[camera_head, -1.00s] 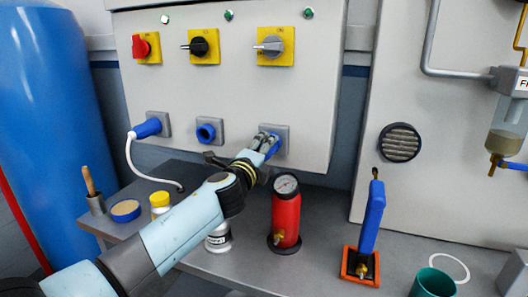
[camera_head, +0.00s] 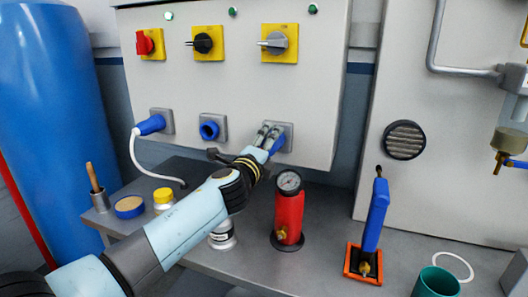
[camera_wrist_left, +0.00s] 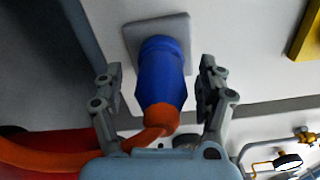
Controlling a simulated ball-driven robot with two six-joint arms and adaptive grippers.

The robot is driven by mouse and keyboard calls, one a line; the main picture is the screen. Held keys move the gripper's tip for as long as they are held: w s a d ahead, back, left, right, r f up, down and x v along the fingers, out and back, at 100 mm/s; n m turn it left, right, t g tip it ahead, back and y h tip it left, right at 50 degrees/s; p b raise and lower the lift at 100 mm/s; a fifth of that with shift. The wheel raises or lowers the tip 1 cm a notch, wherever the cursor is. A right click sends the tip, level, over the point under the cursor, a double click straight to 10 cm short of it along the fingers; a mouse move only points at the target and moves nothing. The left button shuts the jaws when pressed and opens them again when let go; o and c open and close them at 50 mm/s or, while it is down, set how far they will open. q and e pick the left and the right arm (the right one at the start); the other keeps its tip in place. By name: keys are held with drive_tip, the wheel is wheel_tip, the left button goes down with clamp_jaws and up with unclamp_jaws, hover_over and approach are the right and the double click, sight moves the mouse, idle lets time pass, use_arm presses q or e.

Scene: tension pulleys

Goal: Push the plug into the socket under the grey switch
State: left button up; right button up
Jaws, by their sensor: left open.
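The grey switch (camera_head: 277,43) sits on a yellow plate at the right of the grey panel. Below it, a blue plug (camera_head: 278,144) is at the socket's grey plate (camera_head: 287,131). In the left wrist view, the plug (camera_wrist_left: 160,80) points at the grey socket plate (camera_wrist_left: 178,28), with an orange cable (camera_wrist_left: 150,136) at its rear. It appears seated, but its exact depth cannot be told. My left gripper (camera_head: 267,134) is at this socket. In the left wrist view its open fingers (camera_wrist_left: 159,76) stand on either side of the plug, with gaps. My right gripper is out of view.
A blue plug (camera_head: 150,124) with a white cable and an empty blue socket (camera_head: 209,130) are left on the panel. A red cylinder with a gauge (camera_head: 288,216) stands below my gripper. A blue-handled tool (camera_head: 375,217) stands right of it on the grey bench (camera_head: 325,258).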

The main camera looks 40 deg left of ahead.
use_arm(q)
drive_tip(key=s+f+n+g+y, duration=0.15)
drive_tip(key=s+n+g, duration=0.35)
drive_tip(key=s, duration=0.6)
drive_tip(key=s+f+n+g+y, duration=0.1)
drive_tip(key=s+f+n+g, duration=0.15)
drive_tip(key=s+n, duration=0.7)
drive_tip(key=s+d+f+n+g+h, duration=0.1)
drive_tip(key=s+d+f+g+h, duration=0.15)
drive_tip(key=s, duration=0.35)
drive_tip(key=s+d+f+n+g+h, duration=0.1)
drive_tip(key=s+d+g, duration=0.1)
drive_tip(key=s+d, duration=0.35)
drive_tip(key=s+d+f+n+g+h, duration=0.1)
drive_tip(key=s+d+f+g+h, duration=0.1)
drive_tip(key=s, duration=0.5)
wheel_tip(320, 180, down, 30)
drive_tip(key=s+a+g+b, duration=0.1)
drive_tip(key=s+a+b, duration=0.15)
drive_tip(key=b, duration=0.35)
drive_tip(key=s+f+b, duration=0.2)
drive_tip(key=s+f, duration=0.7)
drive_tip(key=f, duration=0.2)
drive_tip(key=s+a+f+g+b, duration=0.1)
drive_tip(key=s+f+b, duration=0.1)
drive_tip(key=s+f, duration=0.7)
wheel_tip(320, 180, down, 2)
drive_tip(key=shift+a+f+g+b, duration=0.2)
drive_tip(key=shift+f+g+b, duration=0.05)
drive_tip(key=shift+g+b, duration=0.1)
